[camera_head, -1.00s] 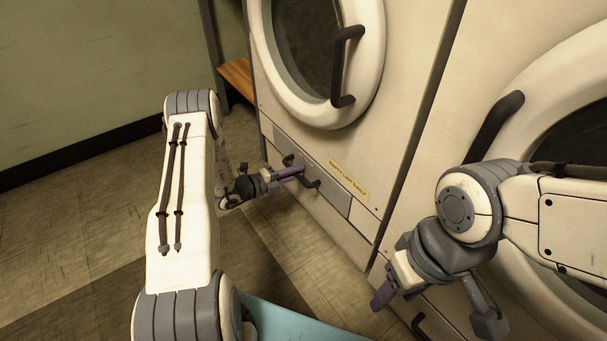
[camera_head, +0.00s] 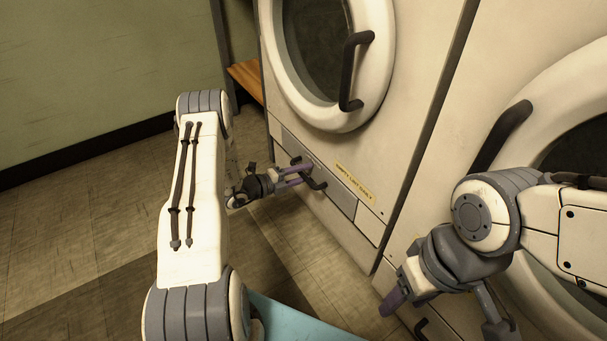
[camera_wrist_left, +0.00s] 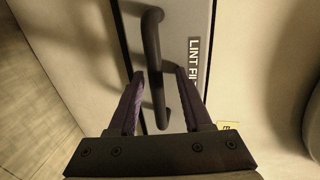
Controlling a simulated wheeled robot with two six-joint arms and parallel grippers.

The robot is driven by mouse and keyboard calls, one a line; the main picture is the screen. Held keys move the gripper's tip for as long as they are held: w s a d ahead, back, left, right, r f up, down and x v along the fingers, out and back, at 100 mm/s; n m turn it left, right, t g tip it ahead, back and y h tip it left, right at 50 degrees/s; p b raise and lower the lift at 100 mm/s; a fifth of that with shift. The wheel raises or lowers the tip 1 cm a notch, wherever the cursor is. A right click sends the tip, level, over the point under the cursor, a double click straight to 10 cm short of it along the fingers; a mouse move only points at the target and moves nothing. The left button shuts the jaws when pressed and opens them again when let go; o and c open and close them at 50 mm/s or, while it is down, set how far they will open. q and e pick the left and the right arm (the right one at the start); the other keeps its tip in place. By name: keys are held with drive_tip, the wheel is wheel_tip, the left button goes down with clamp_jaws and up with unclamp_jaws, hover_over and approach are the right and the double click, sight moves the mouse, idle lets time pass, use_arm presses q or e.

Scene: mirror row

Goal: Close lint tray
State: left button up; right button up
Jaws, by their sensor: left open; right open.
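The lint tray (camera_head: 342,198) is a grey panel low on the front of the left machine, below its round door. It also shows in the left wrist view (camera_wrist_left: 188,18) with part of a "LINT" label. From the head it looks close to flush; I cannot tell whether a small gap stands open. Its dark bar handle (camera_head: 316,184) lies between the purple fingers of my open left gripper (camera_head: 298,173). In the left wrist view the handle (camera_wrist_left: 153,50) runs between the spread fingertips (camera_wrist_left: 158,72), apart from both. My right gripper (camera_head: 390,300) hangs low before the right machine.
A round door with a dark handle (camera_head: 352,75) is above the tray. A yellow sign (camera_head: 354,182) is beside the tray. The right machine has a door handle (camera_head: 502,135) near my right arm. A wooden bench (camera_head: 246,80) stands behind. Floor at left is free.

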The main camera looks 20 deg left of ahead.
use_arm(q)
drive_tip(key=p+v, duration=0.4)
drive_tip(key=v, duration=0.6)
drive_tip(key=shift+f+p, duration=0.25)
drive_tip(key=shift+p, duration=0.1)
drive_tip(key=shift+s, duration=0.15)
